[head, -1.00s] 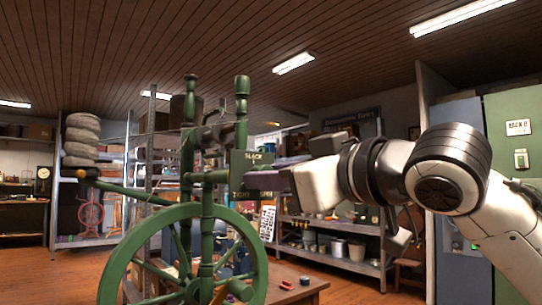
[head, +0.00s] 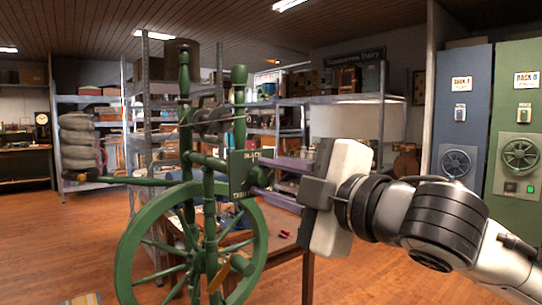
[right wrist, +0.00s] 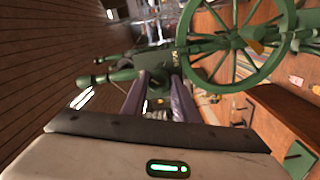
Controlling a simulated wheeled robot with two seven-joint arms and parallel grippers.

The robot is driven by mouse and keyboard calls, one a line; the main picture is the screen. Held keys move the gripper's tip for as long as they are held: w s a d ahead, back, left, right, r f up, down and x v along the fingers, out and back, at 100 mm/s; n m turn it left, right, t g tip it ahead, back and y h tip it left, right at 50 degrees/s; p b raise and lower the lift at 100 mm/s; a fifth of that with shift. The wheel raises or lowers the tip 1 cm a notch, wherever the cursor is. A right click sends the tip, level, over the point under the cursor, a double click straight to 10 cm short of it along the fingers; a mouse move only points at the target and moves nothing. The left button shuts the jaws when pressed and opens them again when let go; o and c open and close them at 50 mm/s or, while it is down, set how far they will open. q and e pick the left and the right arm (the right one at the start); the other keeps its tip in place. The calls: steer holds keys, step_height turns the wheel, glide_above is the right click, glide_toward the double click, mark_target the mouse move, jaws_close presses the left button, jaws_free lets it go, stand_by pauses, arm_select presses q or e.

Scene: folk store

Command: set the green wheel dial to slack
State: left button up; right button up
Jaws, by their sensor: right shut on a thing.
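The green spinning wheel (head: 127,262) stands left of centre in the head view. Its small green plate (head: 239,172) carries lettering; SLACK is at the top and the lower word is partly hidden. My right gripper (head: 258,178) reaches the plate from the right, its two purple fingers one above the other. In the right wrist view the fingers (right wrist: 158,85) are shut around the green dial knob (right wrist: 157,86) in front of the plate (right wrist: 170,62). The dial's pointer cannot be made out. My left gripper is not in view.
A wooden table (head: 290,243) with small items stands behind the wheel. A metal shelf (head: 350,100) is at the back. Blue and green cabinets (head: 515,80) with round wheels stand at the right. The floor (head: 375,270) at right front is clear.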

steer(key=n+p, duration=0.2)
steer(key=shift+r+n+p, duration=0.2)
steer(key=shift+n+p, duration=0.2)
steer(key=n+p, duration=0.2)
steer(key=shift+n, duration=0.3)
arm_select(q)
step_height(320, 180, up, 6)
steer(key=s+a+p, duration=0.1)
steer(key=p, duration=0.2)
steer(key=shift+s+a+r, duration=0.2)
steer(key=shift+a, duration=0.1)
arm_select(e)
steer(key=shift+f+n, duration=0.15)
steer(key=shift+n, duration=1.55)
steer(key=o, duration=1.1)
steer(key=shift+c, duration=0.2)
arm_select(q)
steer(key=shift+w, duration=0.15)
